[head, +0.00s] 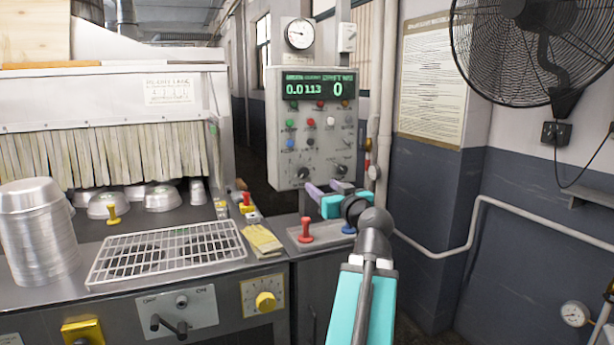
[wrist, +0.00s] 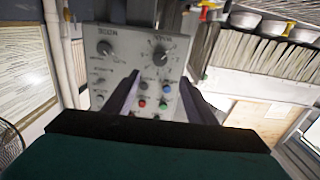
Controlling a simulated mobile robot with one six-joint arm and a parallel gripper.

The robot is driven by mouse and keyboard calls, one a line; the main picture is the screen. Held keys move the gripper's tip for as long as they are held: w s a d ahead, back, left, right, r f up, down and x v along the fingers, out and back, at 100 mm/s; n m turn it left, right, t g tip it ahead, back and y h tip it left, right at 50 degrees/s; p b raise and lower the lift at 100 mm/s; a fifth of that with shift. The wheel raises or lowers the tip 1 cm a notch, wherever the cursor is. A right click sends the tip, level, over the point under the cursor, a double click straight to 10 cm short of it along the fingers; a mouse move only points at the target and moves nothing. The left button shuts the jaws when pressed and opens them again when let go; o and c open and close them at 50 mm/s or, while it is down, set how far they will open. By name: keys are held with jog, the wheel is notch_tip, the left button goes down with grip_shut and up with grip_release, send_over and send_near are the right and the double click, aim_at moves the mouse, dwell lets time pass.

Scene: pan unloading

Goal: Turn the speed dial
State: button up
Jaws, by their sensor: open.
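A grey control box (head: 317,130) stands behind my gripper (head: 322,190). Two black dials sit low on its face, a left dial (head: 303,172) and a right dial (head: 341,169). In the upside-down wrist view, the same left dial (wrist: 158,52) lies just beyond and between the two purple fingers of my gripper (wrist: 160,84), and the right dial (wrist: 104,47) is outside them. The fingers are open with nothing between them and appear short of the dial. The labels are too blurred to tell which one is the speed dial. A yellow dial (head: 265,301) sits on the machine's front.
Red, green and blue buttons cover the box under a green display (head: 318,86). A wire rack (head: 168,252) and stacked pans (head: 38,235) are at left. A pipe (head: 385,90) runs right of the box.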

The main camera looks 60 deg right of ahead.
aim_at(304, 173)
jog(key=shift+w+d+r+p, duration=0.2)
jog(key=shift+w+d+p, duration=0.15)
jog(key=shift+p, duration=0.8)
jog(key=shift+w+d+p, duration=0.15)
jog(key=shift+w+p, duration=0.15)
jog(key=shift+p, duration=0.5)
jog(key=w+p, duration=0.1)
jog(key=p, duration=0.1)
jog(key=shift+d+p, duration=0.3)
jog(key=shift+p, duration=0.1)
jog(key=shift+f+p+x, duration=0.2)
jog(key=shift+p+x, duration=1.2)
jog(key=shift+x, duration=4.05)
jog(key=c, duration=1)
jog(key=shift+c, duration=0.2)
